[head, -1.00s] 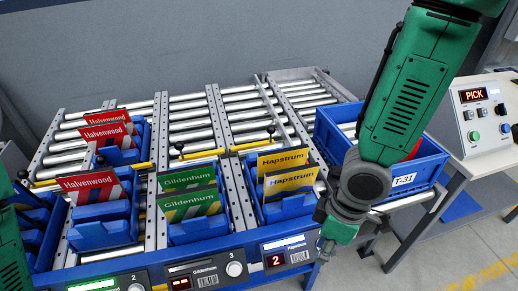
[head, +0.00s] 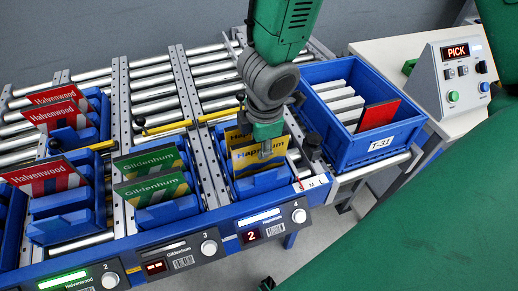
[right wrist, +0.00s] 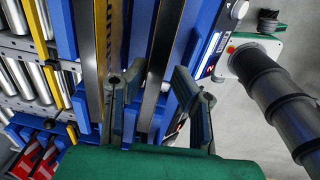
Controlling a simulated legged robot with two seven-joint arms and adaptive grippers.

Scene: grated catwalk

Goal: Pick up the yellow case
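Two yellow Hapstrum cases stand upright, one behind the other, in a blue bin (head: 262,184) on the roller rack. The front yellow case (head: 244,163) is partly covered by my right gripper (head: 266,148), and the rear one (head: 232,137) shows beside it. In the right wrist view, my right gripper (right wrist: 158,105) is open. The thin edge of one case (right wrist: 157,65) lies between its fingers; the other case's edge (right wrist: 92,65) is outside them, to the left. I cannot tell whether the fingers touch a case. My left gripper is not clearly in view.
Green Gildenhum cases (head: 152,188) and red Halvenwood cases (head: 48,176) stand in bins to the left. A blue tote (head: 342,151) marked T-31, right of the yellow cases, holds a red case (head: 377,116) and white dividers. A PICK console (head: 455,72) is at far right.

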